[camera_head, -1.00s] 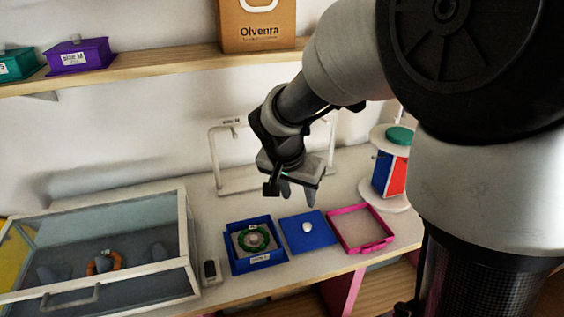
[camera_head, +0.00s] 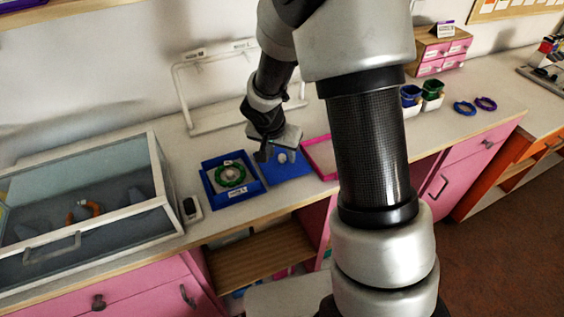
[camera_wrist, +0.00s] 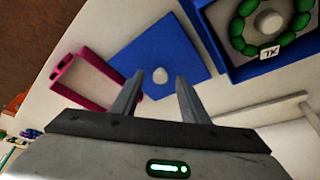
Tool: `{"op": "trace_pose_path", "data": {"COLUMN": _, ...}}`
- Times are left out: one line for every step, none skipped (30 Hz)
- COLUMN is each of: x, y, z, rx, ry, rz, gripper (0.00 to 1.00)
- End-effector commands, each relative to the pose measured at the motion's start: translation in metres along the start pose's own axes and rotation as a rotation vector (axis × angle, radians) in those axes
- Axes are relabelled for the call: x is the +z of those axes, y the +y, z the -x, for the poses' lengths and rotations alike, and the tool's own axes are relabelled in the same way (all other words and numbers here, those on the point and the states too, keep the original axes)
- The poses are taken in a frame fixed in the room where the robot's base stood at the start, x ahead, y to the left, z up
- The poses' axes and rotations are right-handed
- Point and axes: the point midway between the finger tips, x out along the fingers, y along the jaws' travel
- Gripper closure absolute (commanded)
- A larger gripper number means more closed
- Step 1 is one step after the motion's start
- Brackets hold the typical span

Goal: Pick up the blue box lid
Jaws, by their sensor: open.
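The blue box lid (camera_head: 284,168) lies flat on the counter, right of the open blue box (camera_head: 214,188) that holds a green bead ring. The lid has a small white knob (camera_wrist: 160,79) at its middle. My gripper (camera_head: 271,157) hangs over the lid and hides part of it. In the wrist view my open gripper (camera_wrist: 160,90) has its two fingers on either side of the knob as seen from the wrist, with nothing between them clearly held. I cannot tell how far above the knob they are.
A pink tray (camera_wrist: 64,65) lies beside the lid. A white frame (camera_head: 190,125) stands behind. A glass-topped case (camera_head: 158,183) is at the left, with a small grey device (camera_head: 191,209) next to it.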

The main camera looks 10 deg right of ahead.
Motion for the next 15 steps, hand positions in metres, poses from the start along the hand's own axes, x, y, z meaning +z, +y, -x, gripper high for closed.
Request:
{"op": "trace_pose_path", "data": {"x": 0.0005, "y": 0.0004, "z": -0.0054, "rx": 0.002, "ry": -0.001, "rz": -0.001, "gripper": 0.59}}
{"op": "trace_pose_path", "data": {"x": 0.0005, "y": 0.0004, "z": -0.0072, "rx": 0.002, "ry": -0.001, "rz": -0.001, "gripper": 0.59}}
{"op": "trace_pose_path", "data": {"x": 0.0002, "y": 0.0003, "z": -0.0085, "rx": 0.001, "ry": -0.001, "rz": -0.001, "gripper": 0.59}}
{"op": "trace_pose_path", "data": {"x": 0.0000, "y": 0.0002, "z": -0.0089, "rx": 0.001, "ry": 0.000, "rz": 0.000, "gripper": 0.59}}
{"op": "trace_pose_path", "data": {"x": -0.0002, "y": 0.0001, "z": -0.0089, "rx": 0.000, "ry": 0.000, "rz": 0.000, "gripper": 0.59}}
{"op": "trace_pose_path", "data": {"x": -0.0003, "y": 0.0000, "z": -0.0088, "rx": 0.000, "ry": 0.001, "rz": 0.000, "gripper": 0.59}}
{"op": "trace_pose_path", "data": {"x": -0.0003, "y": 0.0000, "z": -0.0087, "rx": 0.000, "ry": 0.001, "rz": 0.000, "gripper": 0.59}}
{"op": "trace_pose_path", "data": {"x": -0.0003, "y": 0.0000, "z": -0.0086, "rx": 0.000, "ry": 0.001, "rz": 0.000, "gripper": 0.59}}
{"op": "trace_pose_path", "data": {"x": -0.0002, "y": -0.0001, "z": -0.0086, "rx": 0.000, "ry": 0.001, "rz": 0.000, "gripper": 0.59}}
{"op": "trace_pose_path", "data": {"x": -0.0002, "y": -0.0001, "z": -0.0085, "rx": 0.000, "ry": 0.001, "rz": -0.001, "gripper": 0.61}}
{"op": "trace_pose_path", "data": {"x": -0.0002, "y": -0.0001, "z": -0.0085, "rx": 0.000, "ry": 0.001, "rz": -0.001, "gripper": 0.66}}
{"op": "trace_pose_path", "data": {"x": -0.0002, "y": -0.0001, "z": -0.0085, "rx": 0.000, "ry": 0.001, "rz": -0.001, "gripper": 0.73}}
{"op": "trace_pose_path", "data": {"x": -0.0002, "y": -0.0001, "z": -0.0085, "rx": 0.000, "ry": 0.001, "rz": -0.001, "gripper": 0.78}}
{"op": "trace_pose_path", "data": {"x": -0.0001, "y": -0.0001, "z": -0.0084, "rx": 0.000, "ry": 0.000, "rz": -0.001, "gripper": 0.83}}
{"op": "trace_pose_path", "data": {"x": -0.0001, "y": -0.0001, "z": -0.0084, "rx": 0.000, "ry": 0.000, "rz": -0.001, "gripper": 0.90}}
